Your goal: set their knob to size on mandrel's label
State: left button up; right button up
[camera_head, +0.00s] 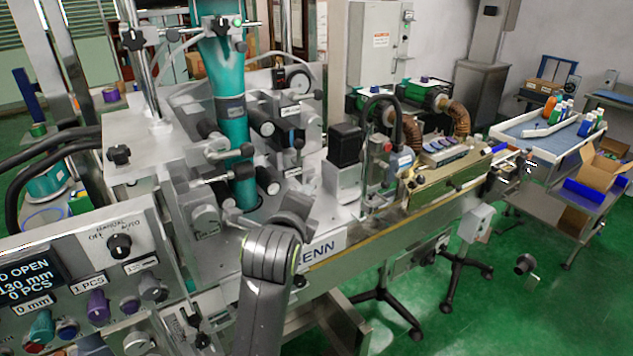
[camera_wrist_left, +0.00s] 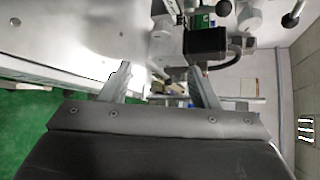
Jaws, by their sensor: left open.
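The control panel (camera_head: 75,265) stands at the lower left in the head view. Its display (camera_head: 38,280) reads "130 mm" and "0 PCS" in part. It carries a black selector (camera_head: 120,245) marked manual and auto, a purple knob (camera_head: 98,307) below the "1 PCS" plate, a grey knob (camera_head: 152,288) and a teal knob (camera_head: 40,328) below the "0 mm" plate. A teal tube (camera_head: 232,135) stands upright over the machine with a dark band; I cannot read a size there. My left gripper (camera_wrist_left: 160,85) is open and empty. My right gripper is not in view.
One of my arms rises in front of the machine. A black motor box (camera_head: 345,145) also shows in the left wrist view (camera_wrist_left: 205,41). A conveyor (camera_head: 400,225) runs right towards a blue-topped table (camera_head: 545,130) with bottles. Green floor lies open in front.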

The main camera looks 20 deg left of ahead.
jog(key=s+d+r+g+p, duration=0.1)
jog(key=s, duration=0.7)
pick_arm(q)
jog(key=p, duration=0.1)
send_near(314, 183)
jog(key=shift+p+x, duration=0.5)
jog(key=shift+x, duration=0.45)
jog(key=p+x, duration=0.1)
jog(key=x, duration=0.4)
jog(key=shift+w, duration=0.1)
jog(key=shift+w+a+f+p, duration=0.2)
jog(key=shift+w+p, duration=0.15)
jog(key=shift+w, duration=0.25)
jog(key=shift+w+f, duration=0.2)
jog(key=shift+w, duration=0.2)
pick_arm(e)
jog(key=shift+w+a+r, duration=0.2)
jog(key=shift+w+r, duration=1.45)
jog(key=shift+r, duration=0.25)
pick_arm(q)
jog(key=shift+c, duration=0.5)
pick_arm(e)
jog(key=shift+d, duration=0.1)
